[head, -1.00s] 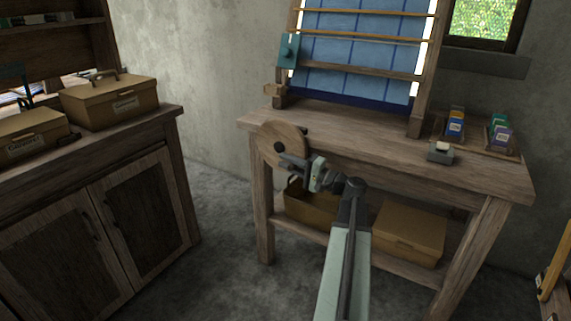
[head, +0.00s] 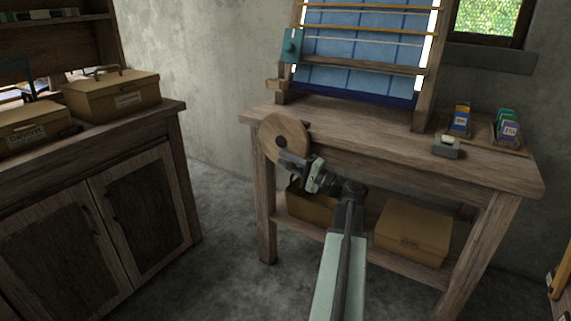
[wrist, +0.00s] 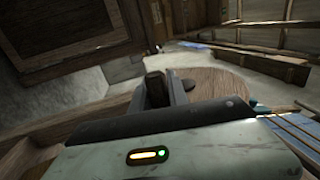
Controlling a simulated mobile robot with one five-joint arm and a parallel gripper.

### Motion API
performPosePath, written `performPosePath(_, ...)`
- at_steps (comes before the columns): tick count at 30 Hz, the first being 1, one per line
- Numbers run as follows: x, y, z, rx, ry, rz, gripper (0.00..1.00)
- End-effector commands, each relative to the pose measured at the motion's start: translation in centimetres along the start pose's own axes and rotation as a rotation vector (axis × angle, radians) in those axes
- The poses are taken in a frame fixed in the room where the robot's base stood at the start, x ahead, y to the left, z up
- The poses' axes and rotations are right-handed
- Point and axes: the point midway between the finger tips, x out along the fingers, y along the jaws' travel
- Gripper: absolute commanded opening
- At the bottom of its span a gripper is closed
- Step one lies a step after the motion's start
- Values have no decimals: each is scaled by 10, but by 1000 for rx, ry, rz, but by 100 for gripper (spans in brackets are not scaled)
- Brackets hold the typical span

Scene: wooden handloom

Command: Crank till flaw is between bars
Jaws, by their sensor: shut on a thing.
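The round wooden crank disc (head: 285,128) is on the front left of the loom table. My gripper (head: 290,158) is shut at the disc's lower face, on the crank handle (wrist: 155,86); the fingers mostly hide it. The disc also shows in the wrist view (wrist: 215,84). Above, blue checked cloth (head: 350,52) hangs in the loom frame. Thin orange bars (head: 368,9) cross it. A thin pale line (head: 365,40) runs across the cloth just below the lower orange bar; I cannot tell whether it is the flaw.
The loom table (head: 390,137) carries a small grey block (head: 447,149) and thread spools (head: 507,131) at right. Tan boxes (head: 412,235) sit on its lower shelf. A cabinet (head: 140,210) with boxes (head: 112,94) stands at left. The floor between is clear.

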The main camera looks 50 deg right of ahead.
Motion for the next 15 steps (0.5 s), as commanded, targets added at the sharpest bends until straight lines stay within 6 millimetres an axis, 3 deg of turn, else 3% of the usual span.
performPosePath(4,1,-4,0,2,-4,-8,0)
performPosePath(5,1,-4,0,2,-3,-9,29)
performPosePath(6,1,-4,0,2,-3,-9,40)
performPosePath(15,-2,-4,-2,1,1,-6,42)
